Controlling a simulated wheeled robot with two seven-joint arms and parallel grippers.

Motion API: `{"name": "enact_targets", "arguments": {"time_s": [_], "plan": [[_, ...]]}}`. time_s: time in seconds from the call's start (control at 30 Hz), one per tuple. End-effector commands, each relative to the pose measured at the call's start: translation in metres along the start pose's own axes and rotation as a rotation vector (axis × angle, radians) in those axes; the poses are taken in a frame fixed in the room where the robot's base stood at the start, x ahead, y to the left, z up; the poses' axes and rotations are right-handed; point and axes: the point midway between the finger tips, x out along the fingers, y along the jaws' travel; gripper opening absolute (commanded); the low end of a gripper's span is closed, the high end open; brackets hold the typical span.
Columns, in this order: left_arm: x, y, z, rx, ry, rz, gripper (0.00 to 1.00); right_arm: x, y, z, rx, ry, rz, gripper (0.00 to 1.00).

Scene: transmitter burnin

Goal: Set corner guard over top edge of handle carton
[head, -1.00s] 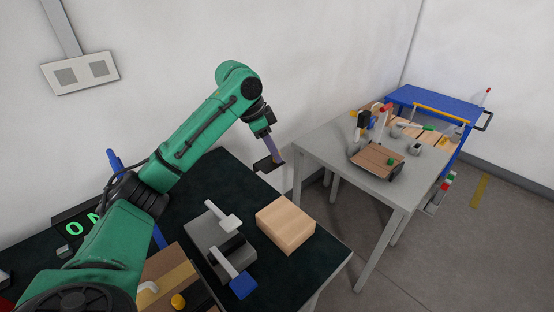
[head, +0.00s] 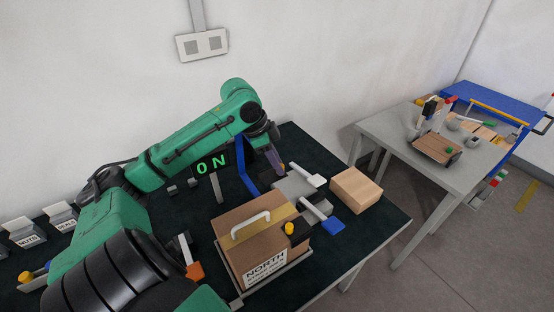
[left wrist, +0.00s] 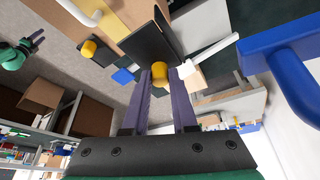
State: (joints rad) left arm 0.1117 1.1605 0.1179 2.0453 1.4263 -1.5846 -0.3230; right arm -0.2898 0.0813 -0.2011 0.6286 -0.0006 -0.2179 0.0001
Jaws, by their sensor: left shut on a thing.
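The handle carton (head: 238,252) stands on the dark bench in the head view. It is brown, with a yellow tape strip, a white handle and a NORTH label. A black piece with a yellow knob (head: 289,228) sits at its right top edge. My left gripper (head: 280,172) is beyond the carton to the upper right, apart from it. In the left wrist view, its fingers (left wrist: 160,82) are shut on the yellow knob of the black corner guard (left wrist: 143,38). The carton's top (left wrist: 122,14) shows above left there. My right gripper (left wrist: 38,38) seems to appear small at the left.
A grey table (head: 410,170) and blue cart (head: 490,100) are further right.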

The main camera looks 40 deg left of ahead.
Motion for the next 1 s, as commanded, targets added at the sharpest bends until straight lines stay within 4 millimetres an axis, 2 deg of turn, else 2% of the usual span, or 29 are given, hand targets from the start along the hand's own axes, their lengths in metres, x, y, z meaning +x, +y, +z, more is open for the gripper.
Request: {"name": "enact_targets", "arguments": {"time_s": [0.17, 0.2, 0.4, 0.7, 1.0], "plan": [[-0.004, 0.001, -0.002, -0.001, -0.004, 0.001, 0.00, -0.015, 0.002, 0.002, 0.000, -0.006, 0.002, 0.50], [0.006, 0.001, 0.003, -0.001, -0.003, 0.002, 0.00, -0.007, 0.002, 0.004, 0.000, -0.009, 0.002, 0.50], [0.030, 0.000, 0.013, 0.000, -0.003, 0.001, 0.00, 0.003, -0.001, 0.018, 0.001, -0.030, -0.001, 0.50], [0.063, 0.000, 0.027, -0.001, -0.004, 0.000, 0.00, 0.011, -0.001, 0.015, 0.002, -0.023, -0.001, 0.50], [0.080, 0.000, 0.033, 0.000, -0.002, -0.001, 0.00, 0.013, -0.005, 0.013, 0.004, -0.020, -0.006, 0.50]]}}
